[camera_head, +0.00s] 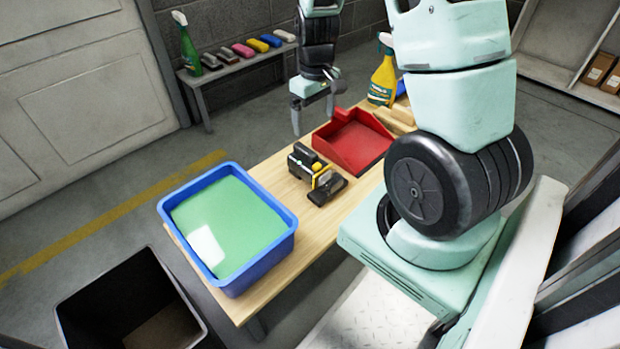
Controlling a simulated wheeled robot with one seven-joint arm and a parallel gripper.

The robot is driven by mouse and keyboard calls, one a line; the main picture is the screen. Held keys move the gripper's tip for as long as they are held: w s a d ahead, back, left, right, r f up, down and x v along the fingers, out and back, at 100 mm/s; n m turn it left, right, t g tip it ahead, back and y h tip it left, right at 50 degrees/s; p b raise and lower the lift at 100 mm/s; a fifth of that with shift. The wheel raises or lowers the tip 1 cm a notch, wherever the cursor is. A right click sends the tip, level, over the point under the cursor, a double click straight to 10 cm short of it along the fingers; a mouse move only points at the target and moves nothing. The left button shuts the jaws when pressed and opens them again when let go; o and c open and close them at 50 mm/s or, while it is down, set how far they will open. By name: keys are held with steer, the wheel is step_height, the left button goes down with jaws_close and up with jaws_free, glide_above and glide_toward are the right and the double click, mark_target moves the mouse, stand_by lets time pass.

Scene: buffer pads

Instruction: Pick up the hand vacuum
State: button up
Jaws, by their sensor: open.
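The hand vacuum (316,174) is a small black and yellow device. It lies on the wooden table (285,268) between the blue tub and the red dustpan. My gripper (313,115) is open and empty, with its fingers pointing down. In the picture it is above the hand vacuum, near the table's far edge and the dustpan. It appears to be apart from the vacuum. Its exact height over the table is hard to tell.
A blue tub (292,246) with green liquid stands at the table's near end. A red dustpan (355,138) lies right of the vacuum, with a yellow spray bottle (382,82) behind. A dark bin (128,300) stands on the floor. A back bench (236,66) holds several colored blocks and a green bottle (187,47).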

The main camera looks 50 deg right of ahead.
mark_target(314, 153)
step_height(314, 153, down, 12)
steer(key=b, duration=0.6)
steer(key=shift+a+r, duration=0.1)
steer(key=shift+r, duration=0.15)
steer(key=f+b, duration=0.4)
steer(key=f, duration=0.1)
steer(key=shift+s+a+f, duration=0.15)
steer(key=shift+s+a, duration=0.05)
steer(key=shift+s, duration=0.1)
steer(key=c, duration=1.5)
steer(key=shift+r+p, duration=3)
steer(key=shift+r, duration=2.15)
steer(key=shift+c, duration=0.2)
